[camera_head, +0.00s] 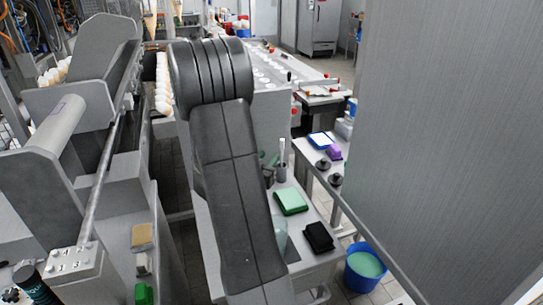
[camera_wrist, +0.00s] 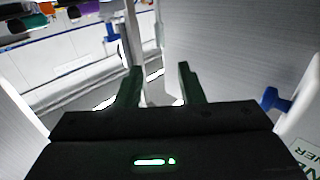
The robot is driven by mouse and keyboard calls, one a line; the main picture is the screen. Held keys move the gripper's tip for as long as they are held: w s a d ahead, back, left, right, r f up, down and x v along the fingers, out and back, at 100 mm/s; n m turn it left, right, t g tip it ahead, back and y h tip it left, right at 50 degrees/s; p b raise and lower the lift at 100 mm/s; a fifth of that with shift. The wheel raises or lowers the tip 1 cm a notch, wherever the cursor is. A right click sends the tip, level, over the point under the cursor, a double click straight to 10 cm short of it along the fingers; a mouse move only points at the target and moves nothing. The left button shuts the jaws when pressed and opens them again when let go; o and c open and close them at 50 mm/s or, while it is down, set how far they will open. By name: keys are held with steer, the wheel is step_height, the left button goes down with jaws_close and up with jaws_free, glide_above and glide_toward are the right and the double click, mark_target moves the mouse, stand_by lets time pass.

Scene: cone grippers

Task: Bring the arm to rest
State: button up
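My arm (camera_head: 235,180) rises through the middle of the head view, dark and padded, and bends at a ribbed joint near the top. My gripper is not visible in the head view. In the wrist view, my gripper (camera_wrist: 159,86) shows two dark fingers standing apart with nothing between them. A green light glows on its dark body. Grey panels and floor lie beyond the fingers.
A large grey panel (camera_head: 455,130) fills the right side. A low table bears a green box (camera_head: 291,201) and a black box (camera_head: 318,237). A blue bucket (camera_head: 364,268) stands on the floor. Grey machinery (camera_head: 60,150) stands left, and cones (camera_head: 162,85) line up behind my arm.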

mark_target(282, 142)
stand_by(0.3)
steer(key=p+x, duration=0.2)
steer(key=x, duration=1)
steer(key=shift+r, duration=1.8)
steer(key=shift+f, duration=0.1)
